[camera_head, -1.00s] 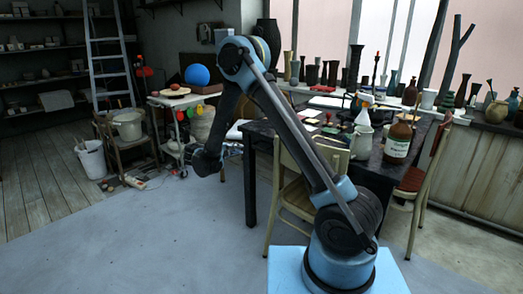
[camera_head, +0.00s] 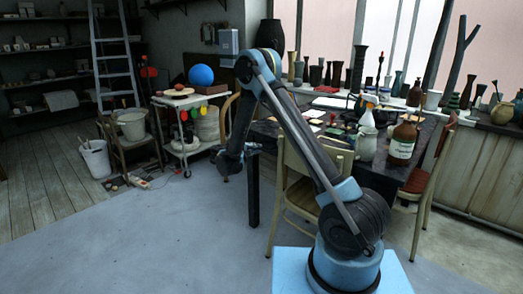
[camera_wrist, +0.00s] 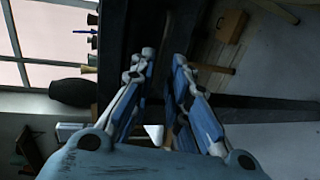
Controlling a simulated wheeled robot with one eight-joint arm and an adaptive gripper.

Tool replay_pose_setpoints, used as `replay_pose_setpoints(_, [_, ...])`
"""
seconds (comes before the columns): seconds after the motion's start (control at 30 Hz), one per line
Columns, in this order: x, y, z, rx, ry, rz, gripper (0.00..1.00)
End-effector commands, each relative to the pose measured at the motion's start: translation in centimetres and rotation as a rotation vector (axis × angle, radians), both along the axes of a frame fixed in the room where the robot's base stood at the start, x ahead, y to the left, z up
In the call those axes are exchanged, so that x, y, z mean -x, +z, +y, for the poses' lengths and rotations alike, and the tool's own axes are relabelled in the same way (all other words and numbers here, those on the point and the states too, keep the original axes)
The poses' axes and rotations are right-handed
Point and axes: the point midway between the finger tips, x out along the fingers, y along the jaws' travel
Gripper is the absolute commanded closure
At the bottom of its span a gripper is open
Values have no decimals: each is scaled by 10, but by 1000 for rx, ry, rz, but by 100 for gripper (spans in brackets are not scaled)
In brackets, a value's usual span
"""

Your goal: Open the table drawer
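The dark table (camera_head: 262,130) stands behind my arm in the head view. My gripper (camera_head: 224,178) is at its left end, close to the near left leg (camera_head: 254,190). In the wrist view, which is turned on its side, my gripper (camera_wrist: 166,62) has its two blue-grey fingers apart with nothing seen between them. The dark side of the table (camera_wrist: 117,30) lies beyond the fingertips. I cannot make out the drawer's front or handle in either view; the wrist view is dark there.
A wooden chair (camera_head: 292,205) stands at the table's front, beside my arm. A white cart (camera_head: 184,152) with a blue ball (camera_head: 201,75) stands left of the table.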

Motion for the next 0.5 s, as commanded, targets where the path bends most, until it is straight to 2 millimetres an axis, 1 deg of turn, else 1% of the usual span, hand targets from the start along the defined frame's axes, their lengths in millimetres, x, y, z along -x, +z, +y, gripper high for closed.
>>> replay_pose_setpoints(0.03, [-7, -2, -6, 0, -2, 0, 84])
replay_pose_setpoints(0.2, [-26, -7, -21, 0, -1, 0, 84])
replay_pose_setpoints(0.33, [-36, -10, -28, 1, -1, 1, 84])
replay_pose_setpoints(0.5, [-41, -11, -32, 1, 1, 0, 84])
